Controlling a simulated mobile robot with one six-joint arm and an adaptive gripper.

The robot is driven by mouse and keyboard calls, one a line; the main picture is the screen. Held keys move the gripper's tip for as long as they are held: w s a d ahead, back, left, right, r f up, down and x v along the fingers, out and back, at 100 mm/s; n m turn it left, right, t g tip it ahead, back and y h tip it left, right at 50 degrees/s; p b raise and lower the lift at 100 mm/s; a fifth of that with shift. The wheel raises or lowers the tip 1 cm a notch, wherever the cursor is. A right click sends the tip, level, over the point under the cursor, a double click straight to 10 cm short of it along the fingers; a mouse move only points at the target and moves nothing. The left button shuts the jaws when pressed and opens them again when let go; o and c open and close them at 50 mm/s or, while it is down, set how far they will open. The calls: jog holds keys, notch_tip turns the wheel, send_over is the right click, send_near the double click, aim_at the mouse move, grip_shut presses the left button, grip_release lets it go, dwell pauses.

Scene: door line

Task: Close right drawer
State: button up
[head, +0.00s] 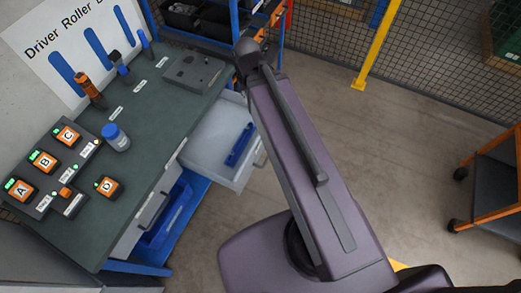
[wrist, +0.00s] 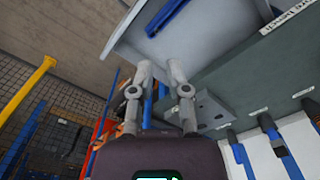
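The right drawer (head: 208,143) of the green-topped workbench (head: 150,110) stands pulled out, a light grey tray with a blue item (head: 240,145) inside and a handle on its outer front. In the wrist view the drawer (wrist: 225,25) shows at the top, tilted, with the blue item (wrist: 165,17) in it. My gripper (wrist: 161,66) is in front of it in that picture, fingers apart with a gap and nothing held. Whether the fingertips touch the drawer I cannot tell. In the head view my arm's far end hides the gripper.
The left drawer front (head: 150,205) is under the bench, above a blue shelf. On the bench are lettered orange boxes (head: 67,136), a blue-capped jar (head: 115,137) and a grey plate (head: 193,73). A yellow post (head: 378,45) and an orange cart (head: 495,175) stand right; floor between is clear.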

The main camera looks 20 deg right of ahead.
notch_tip(320, 180, down, 5)
jog(key=b, duration=0.4)
grip_shut()
jog(key=shift+r, duration=0.1)
